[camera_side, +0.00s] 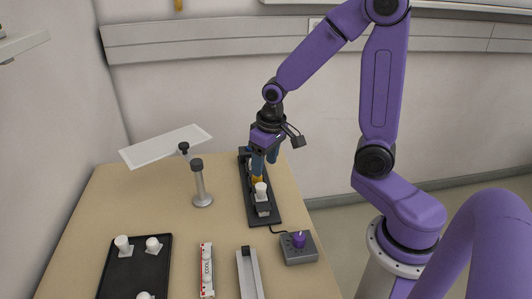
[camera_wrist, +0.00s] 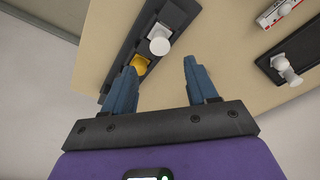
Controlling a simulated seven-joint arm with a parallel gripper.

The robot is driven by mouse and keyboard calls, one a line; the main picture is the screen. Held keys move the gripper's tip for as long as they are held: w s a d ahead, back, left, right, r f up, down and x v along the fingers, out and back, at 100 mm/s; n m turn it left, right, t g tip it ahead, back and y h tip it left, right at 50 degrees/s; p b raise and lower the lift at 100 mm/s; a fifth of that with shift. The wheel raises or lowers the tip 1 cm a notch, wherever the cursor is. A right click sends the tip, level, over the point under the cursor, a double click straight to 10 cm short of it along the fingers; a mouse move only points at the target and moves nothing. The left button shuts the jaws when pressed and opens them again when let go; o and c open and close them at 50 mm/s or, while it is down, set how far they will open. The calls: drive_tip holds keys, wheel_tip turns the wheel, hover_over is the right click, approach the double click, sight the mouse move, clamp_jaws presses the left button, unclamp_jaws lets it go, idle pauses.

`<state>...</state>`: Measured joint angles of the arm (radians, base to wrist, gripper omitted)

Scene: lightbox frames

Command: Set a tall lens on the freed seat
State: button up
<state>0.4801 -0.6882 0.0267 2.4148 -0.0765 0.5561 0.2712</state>
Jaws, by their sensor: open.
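A long dark rail (camera_side: 271,213) lies on the table and also shows in the wrist view (camera_wrist: 118,82). A white lens (camera_side: 261,188) stands on a grey block on it; it also shows in the wrist view (camera_wrist: 159,43). Beside it on the rail is a yellow piece (camera_side: 257,180), also in the wrist view (camera_wrist: 140,65), partly hidden by a finger; I cannot tell whether it is a seat. My gripper (camera_wrist: 159,65) is open and empty above the rail, its left finger close to the yellow piece. Several white lenses (camera_side: 123,243) stand in a black tray (camera_side: 116,279).
A post with a dark top (camera_side: 200,184) stands left of the rail, by a tilted white panel (camera_side: 165,145). In front are a strip marked COOL (camera_side: 207,272), a grey channel (camera_side: 248,274) and a box (camera_side: 300,251) with a purple knob. Table left of the post is clear.

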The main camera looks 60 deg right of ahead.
drive_tip(key=s+a+r+n, duration=0.2)
drive_tip(key=s+n, duration=0.4)
drive_tip(key=s, duration=0.4)
drive_tip(key=s+a+r+n+g, duration=0.1)
drive_tip(key=s+a+n, duration=0.4)
drive_tip(key=s, duration=0.5)
drive_tip(key=shift+s+r+n+g+y, duration=0.3)
drive_tip(key=shift+s+r+n, duration=0.1)
drive_tip(key=shift+r+n, duration=0.4)
